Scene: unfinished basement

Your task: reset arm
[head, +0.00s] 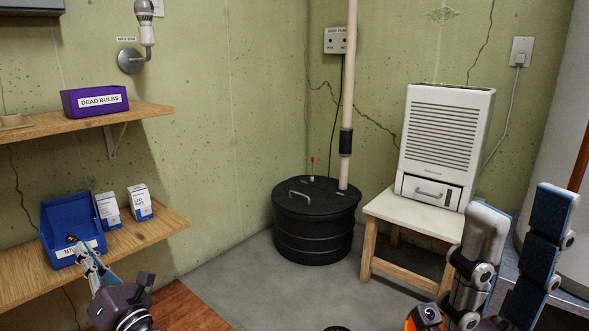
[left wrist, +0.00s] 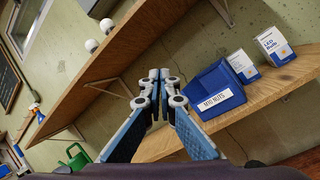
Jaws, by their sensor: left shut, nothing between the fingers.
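My left gripper (head: 77,249) reaches in from the bottom left of the head view. Its fingertips overlap the front of a blue bin in that view; I cannot tell whether they touch it. In the left wrist view the fingertips (left wrist: 160,76) are together with nothing between them, and the blue bin (left wrist: 218,80) stands to their right. My right gripper (head: 525,205) is at the lower right of the head view, pointing up, with its two blue-padded fingers wide apart and nothing visible between them.
The blue bin (head: 50,216) and two small boxes (head: 108,210) (head: 140,202) stand on the lower wooden shelf (head: 150,237). A purple "DEAD BULBS" bin (head: 93,99) is on the upper shelf. A black lidded sump (head: 315,225), a stool (head: 400,213) and a white dehumidifier (head: 445,140) stand behind.

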